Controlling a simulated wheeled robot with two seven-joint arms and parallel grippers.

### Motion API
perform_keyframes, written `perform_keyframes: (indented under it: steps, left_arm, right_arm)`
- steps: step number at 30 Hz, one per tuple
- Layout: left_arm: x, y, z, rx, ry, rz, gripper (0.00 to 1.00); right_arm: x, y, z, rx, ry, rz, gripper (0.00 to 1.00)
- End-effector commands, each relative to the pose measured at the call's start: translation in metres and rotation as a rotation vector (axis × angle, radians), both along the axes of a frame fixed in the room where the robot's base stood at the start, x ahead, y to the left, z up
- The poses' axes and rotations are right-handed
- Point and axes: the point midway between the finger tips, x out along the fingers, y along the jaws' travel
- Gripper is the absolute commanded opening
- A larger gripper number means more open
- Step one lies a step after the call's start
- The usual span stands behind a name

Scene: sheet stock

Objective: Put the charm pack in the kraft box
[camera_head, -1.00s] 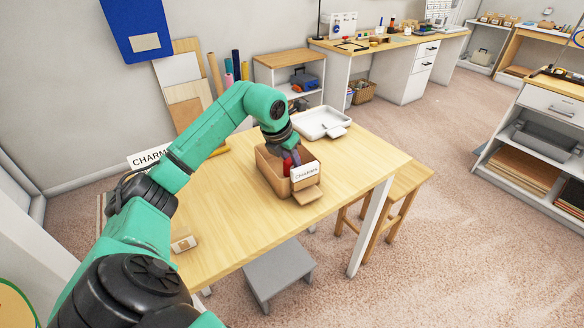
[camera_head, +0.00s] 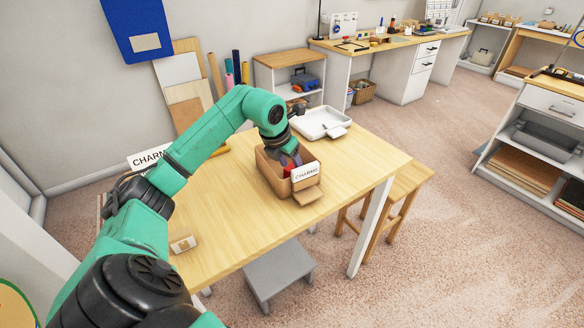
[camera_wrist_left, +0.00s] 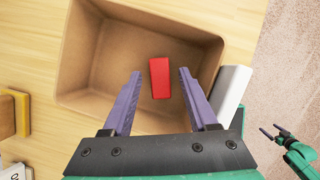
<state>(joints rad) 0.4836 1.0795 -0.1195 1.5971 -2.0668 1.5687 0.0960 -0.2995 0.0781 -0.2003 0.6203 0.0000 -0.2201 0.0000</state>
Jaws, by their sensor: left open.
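The kraft box (camera_head: 272,178) stands on the wooden table, open at the top, with a white CHARMS label (camera_head: 305,172) on its front. The red charm pack (camera_wrist_left: 160,78) lies inside the box, on its floor as seen in the left wrist view; a bit of red (camera_head: 289,171) shows in the head view. My left gripper (camera_head: 293,160) is at the box opening. In the left wrist view its purple fingers (camera_wrist_left: 160,75) are spread apart, with the pack between and beyond them, touching neither. My right gripper (camera_wrist_left: 270,131) shows small in the left wrist view, its fingers apart.
A white tray (camera_head: 320,123) stands behind the box on the table. A small tan block-like item (camera_head: 183,243) lies at the table's near left. A stool (camera_head: 405,180) is at the right and a grey step (camera_head: 279,275) is in front. The table's middle is clear.

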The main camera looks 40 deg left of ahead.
Motion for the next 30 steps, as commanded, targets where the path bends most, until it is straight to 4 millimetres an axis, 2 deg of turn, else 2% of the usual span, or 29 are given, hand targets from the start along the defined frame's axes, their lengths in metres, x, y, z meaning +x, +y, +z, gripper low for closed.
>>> perform_keyframes:
  steps: [6, 9, 12, 16, 30]
  left_arm:
    - [-0.022, 0.0, 0.055, 0.004, -0.005, 0.001, 0.59]
    - [-0.032, 0.0, 0.078, 0.003, -0.004, 0.0, 0.59]
    - [-0.038, -0.001, 0.091, 0.002, -0.001, 0.001, 0.59]
    - [-0.041, -0.001, 0.097, 0.0, 0.001, 0.0, 0.59]
    - [-0.04, -0.001, 0.096, 0.0, 0.001, 0.0, 0.59]
  right_arm:
    - [0.0, -0.002, -0.008, -0.003, 0.0, 0.002, 1.0]
    - [-0.001, -0.002, -0.008, -0.004, 0.001, 0.002, 1.0]
    - [-0.001, -0.002, -0.007, -0.004, 0.001, 0.002, 1.0]
    - [-0.001, -0.002, -0.007, -0.004, 0.001, 0.002, 1.0]
    - [-0.001, -0.002, -0.007, -0.003, 0.001, 0.001, 1.0]
